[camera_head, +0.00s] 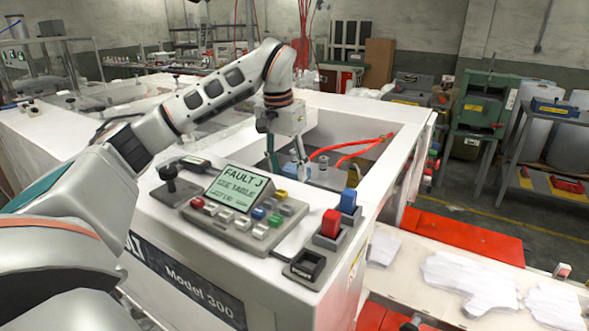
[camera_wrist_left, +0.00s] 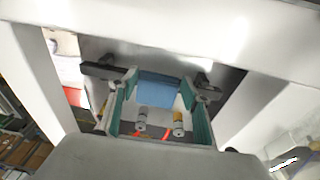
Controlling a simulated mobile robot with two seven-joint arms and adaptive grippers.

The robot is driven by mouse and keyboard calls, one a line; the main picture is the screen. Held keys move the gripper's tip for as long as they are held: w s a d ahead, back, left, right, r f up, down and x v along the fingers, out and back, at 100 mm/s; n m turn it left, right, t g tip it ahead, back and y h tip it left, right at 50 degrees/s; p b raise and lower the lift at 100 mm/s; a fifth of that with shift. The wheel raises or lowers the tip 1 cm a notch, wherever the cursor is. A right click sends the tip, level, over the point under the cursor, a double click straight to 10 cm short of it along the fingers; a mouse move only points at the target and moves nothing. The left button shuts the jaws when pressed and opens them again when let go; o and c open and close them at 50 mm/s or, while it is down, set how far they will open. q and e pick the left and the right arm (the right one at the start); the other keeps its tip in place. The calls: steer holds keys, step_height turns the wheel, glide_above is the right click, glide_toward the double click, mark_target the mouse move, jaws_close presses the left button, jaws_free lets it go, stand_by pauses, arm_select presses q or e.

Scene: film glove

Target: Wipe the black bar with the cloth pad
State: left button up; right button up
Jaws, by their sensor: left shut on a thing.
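My left gripper (camera_head: 287,158) reaches down into the open well of the white machine. In the left wrist view its two teal fingers (camera_wrist_left: 158,92) stand on either side of a blue cloth pad (camera_wrist_left: 158,88) and are shut on it. A dark bar (camera_wrist_left: 103,71) shows beyond the fingers on the left, and a dark piece shows on the right; the pad and fingers hide the middle. I cannot tell whether the pad touches the bar. The bar and pad are not clear in the head view. My right gripper is not in view.
White well walls (camera_head: 345,112) surround the gripper closely. Red hoses (camera_head: 345,148) run beside it on the right. A control panel (camera_head: 243,200) with a screen, a joystick (camera_head: 170,182), and red and blue rocker switches (camera_head: 331,224) stand in front. White gloves (camera_head: 468,283) lie at lower right.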

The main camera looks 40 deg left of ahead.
arm_select(q)
steer(key=shift+s+a+f+p, duration=0.15)
steer(key=shift+a+p, duration=0.1)
steer(key=shift+a, duration=0.85)
steer(key=shift+s+a+f+p, duration=0.1)
steer(key=shift+a+p, duration=0.15)
steer(key=shift+a, duration=0.8)
steer(key=shift+s+a+f+p, duration=0.15)
steer(key=shift+a+p, duration=0.1)
steer(key=shift+a, duration=0.85)
steer(key=shift+r, duration=0.1)
step_height(320, 180, up, 6)
steer(key=shift+w+r, duration=0.15)
steer(key=shift+r, duration=1.55)
